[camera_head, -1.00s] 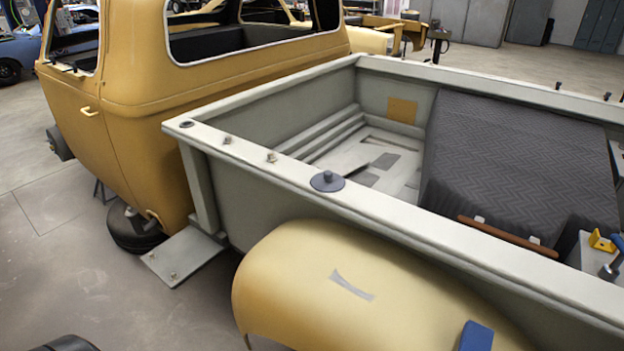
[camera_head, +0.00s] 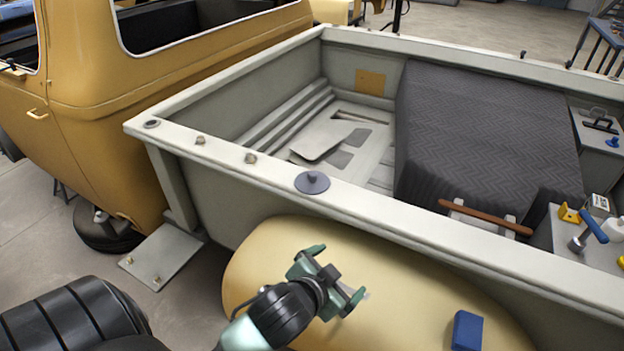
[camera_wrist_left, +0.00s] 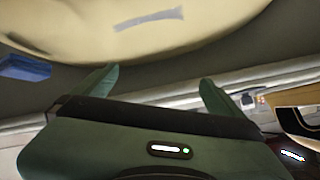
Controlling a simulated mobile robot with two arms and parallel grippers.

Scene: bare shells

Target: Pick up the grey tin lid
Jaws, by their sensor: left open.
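The grey tin lid (camera_head: 312,182) is a round disc with a small knob on top. It lies on the top rail of the truck bed's near side wall in the head view. My left gripper (camera_head: 336,278) is open and empty, in front of the yellow fender, below the lid in the picture and apart from it. In the left wrist view the two green fingers (camera_wrist_left: 155,80) stand apart with nothing between them. The lid cannot be made out in the wrist view. My right gripper is not in view.
The bed's side rail (camera_head: 420,232) carries several bolts left of the lid. The yellow fender (camera_head: 390,255) bulges below it, with a blue block (camera_head: 467,331) on it. A dark quilted cover (camera_head: 490,140) lies in the bed. A brown-handled tool (camera_head: 486,217) and small tools lie right.

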